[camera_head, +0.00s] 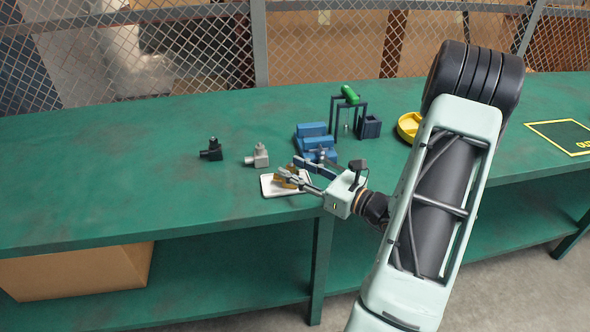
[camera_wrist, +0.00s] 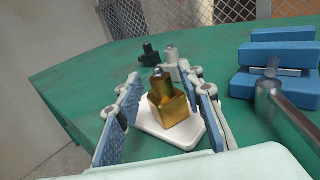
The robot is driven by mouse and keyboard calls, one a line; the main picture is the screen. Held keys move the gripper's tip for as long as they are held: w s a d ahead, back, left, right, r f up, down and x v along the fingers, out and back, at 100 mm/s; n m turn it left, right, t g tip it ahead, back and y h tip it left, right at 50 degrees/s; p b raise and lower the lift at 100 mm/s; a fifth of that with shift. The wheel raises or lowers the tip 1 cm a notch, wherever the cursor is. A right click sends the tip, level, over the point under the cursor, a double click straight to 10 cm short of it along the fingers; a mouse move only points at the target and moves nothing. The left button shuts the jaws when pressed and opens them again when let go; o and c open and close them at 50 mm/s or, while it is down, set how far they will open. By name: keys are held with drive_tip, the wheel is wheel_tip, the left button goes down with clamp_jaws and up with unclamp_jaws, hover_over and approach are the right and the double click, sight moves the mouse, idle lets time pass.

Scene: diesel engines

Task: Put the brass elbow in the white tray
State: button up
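The brass elbow (camera_wrist: 169,108) stands in the white tray (camera_wrist: 204,138), upright with a grey stub on top, as the wrist view shows it. In the head view the elbow (camera_head: 288,181) is partly covered by the fingers above the tray (camera_head: 268,188) near the table's front edge. My gripper (camera_wrist: 163,80) has its two blue-padded fingers apart, one on each side of the elbow, with a visible gap on the left and a narrower one on the right. In the head view my gripper (camera_head: 290,168) reaches in from the right, low over the tray.
A black elbow (camera_head: 211,150) and a light grey elbow (camera_head: 258,157) stand left of and behind the tray. Blue blocks (camera_head: 314,139), a dark frame with a green cylinder (camera_head: 350,94) and a yellow bowl (camera_head: 409,126) stand to the right. The green table's left side is clear.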

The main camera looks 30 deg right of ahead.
drive_tip(key=p+v, duration=0.1)
drive_tip(key=v, duration=1)
drive_tip(key=shift+s+p, duration=0.3)
drive_tip(key=shift+s, duration=0.05)
drive_tip(key=shift+d, duration=0.15)
